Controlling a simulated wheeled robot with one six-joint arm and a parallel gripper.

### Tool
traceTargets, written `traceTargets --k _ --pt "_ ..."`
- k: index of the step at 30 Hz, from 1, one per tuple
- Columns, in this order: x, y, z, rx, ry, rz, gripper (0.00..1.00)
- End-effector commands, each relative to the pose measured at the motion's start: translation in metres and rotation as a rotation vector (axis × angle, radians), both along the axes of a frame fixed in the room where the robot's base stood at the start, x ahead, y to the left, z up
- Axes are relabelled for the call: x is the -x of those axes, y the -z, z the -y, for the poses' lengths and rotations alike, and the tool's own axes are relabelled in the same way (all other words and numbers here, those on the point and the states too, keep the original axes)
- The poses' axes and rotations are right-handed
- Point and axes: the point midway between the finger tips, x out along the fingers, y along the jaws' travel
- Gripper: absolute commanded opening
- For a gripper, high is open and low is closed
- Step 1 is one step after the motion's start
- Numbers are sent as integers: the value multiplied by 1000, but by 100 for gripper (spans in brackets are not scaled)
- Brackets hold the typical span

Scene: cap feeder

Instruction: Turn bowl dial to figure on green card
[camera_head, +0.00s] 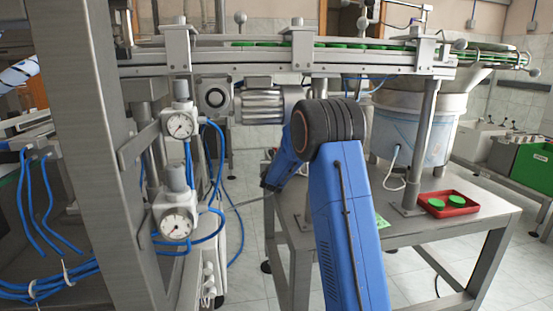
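A small green card (381,222) lies on the metal table beside my blue arm, partly hidden by it; I cannot read its figure. The large bowl feeder (412,128) stands on the table at the right, behind the rail. I cannot make out a bowl dial; my arm covers part of the table in front of the bowl. My gripper (268,186) is at the dark end of the arm, left of the table, small and mostly hidden. I cannot tell whether it is open or holds anything.
Two round white gauges (180,125) (177,226) with blue hoses are on the frame at the left. A conveyor rail (280,60) with green caps crosses above. A red tray (448,212) with green caps sits on the table (440,240) at the right. A metal post (422,150) stands nearby.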

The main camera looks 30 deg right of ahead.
Motion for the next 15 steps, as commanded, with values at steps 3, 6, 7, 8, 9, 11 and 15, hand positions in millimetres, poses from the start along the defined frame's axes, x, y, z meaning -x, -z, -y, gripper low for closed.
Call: traceTargets --k 3,6,7,8,9,11,15 --pt "1 1 1 1 -26 -3 0" --pt "1 1 1 0 -41 -1 0" --pt "1 1 0 0 -45 -1 0" --pt "1 1 1 0 -47 -1 0" --pt "1 0 1 0 -49 -1 0" --pt "1 0 1 -1 -52 -1 0" --pt "1 0 1 0 -54 0 0"
